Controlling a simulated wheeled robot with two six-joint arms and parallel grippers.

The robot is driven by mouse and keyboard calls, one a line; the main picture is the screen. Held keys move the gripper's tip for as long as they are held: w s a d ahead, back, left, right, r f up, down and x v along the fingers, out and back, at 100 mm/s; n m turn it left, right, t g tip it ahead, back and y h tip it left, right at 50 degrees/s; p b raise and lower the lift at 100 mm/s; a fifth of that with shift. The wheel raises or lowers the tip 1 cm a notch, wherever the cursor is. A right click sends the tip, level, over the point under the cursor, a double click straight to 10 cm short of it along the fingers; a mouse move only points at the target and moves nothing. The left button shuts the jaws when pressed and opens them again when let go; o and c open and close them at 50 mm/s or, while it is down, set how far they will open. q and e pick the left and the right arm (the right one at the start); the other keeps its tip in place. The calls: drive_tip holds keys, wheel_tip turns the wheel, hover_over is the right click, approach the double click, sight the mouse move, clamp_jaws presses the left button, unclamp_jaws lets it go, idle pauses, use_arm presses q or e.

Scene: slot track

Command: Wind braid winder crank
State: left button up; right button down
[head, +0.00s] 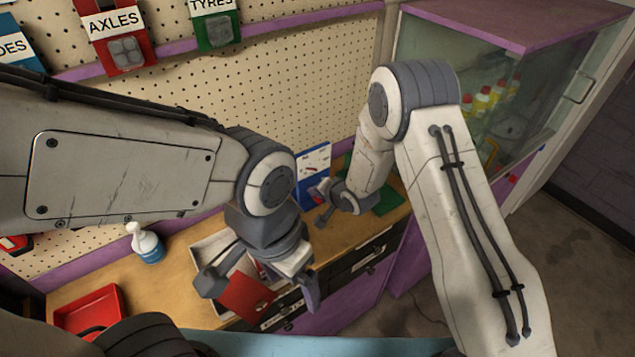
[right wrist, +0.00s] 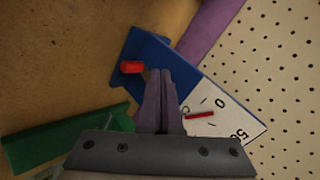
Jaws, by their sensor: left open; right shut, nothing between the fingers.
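The braid winder (head: 313,168) stands at the back of the workbench, by the pegboard, with a white and blue body. The right wrist view shows its blue part (right wrist: 150,50), a red crank knob (right wrist: 132,67) and a white dial (right wrist: 222,120) with a red needle. My right gripper (head: 325,214) is shut and empty; in its wrist view the fingertips (right wrist: 160,73) lie just right of the red knob, in front of the blue part. Whether they touch it, I cannot tell. My left gripper (head: 262,288) is open, low over the bench's front.
A red flat piece (head: 245,298) shows between my left fingers, by a pale open box (head: 212,250). A green piece (right wrist: 65,140) lies near the winder. A glass cabinet (head: 520,85) stands right.

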drive_tip(key=shift+a+f, duration=0.1)
drive_tip(key=shift+f, duration=0.05)
drive_tip(key=shift+s+f+b, duration=0.1)
drive_tip(key=shift+f+b, duration=0.05)
drive_tip(key=shift+b, duration=0.15)
drive_tip(key=shift+s+d, duration=0.65)
drive_tip(key=shift+s, duration=0.3)
drive_tip(key=shift+s+d, duration=0.7)
drive_tip(key=shift+s, duration=0.25)
drive_tip(key=shift+s+d, duration=0.65)
drive_tip(key=shift+s, duration=0.3)
drive_tip(key=shift+a+r+n, duration=0.1)
drive_tip(key=shift+r+n, duration=0.2)
drive_tip(key=shift+r, duration=0.1)
drive_tip(key=s+d+r+n+g+h+b, duration=0.1)
drive_tip(key=s+r+n, duration=0.3)
drive_tip(key=s, duration=0.6)
drive_tip(key=s+d+r+n+g+h+b, duration=0.1)
drive_tip(key=s+r+n+g+h+b, duration=0.1)
drive_tip(key=s, duration=0.8)
drive_tip(key=s+d+r+n+g+h+b, duration=0.1)
drive_tip(key=s+r+n+g, duration=0.4)
drive_tip(key=s, duration=0.5)
wheel_tip(320, 180, up, 2)
drive_tip(key=d+n+b, duration=0.1)
drive_tip(key=b, duration=0.1)
drive_tip(key=shift+s+n+h+b, duration=0.2)
drive_tip(key=shift+n+h+b, duration=0.15)
drive_tip(key=shift+n+h, duration=0.05)
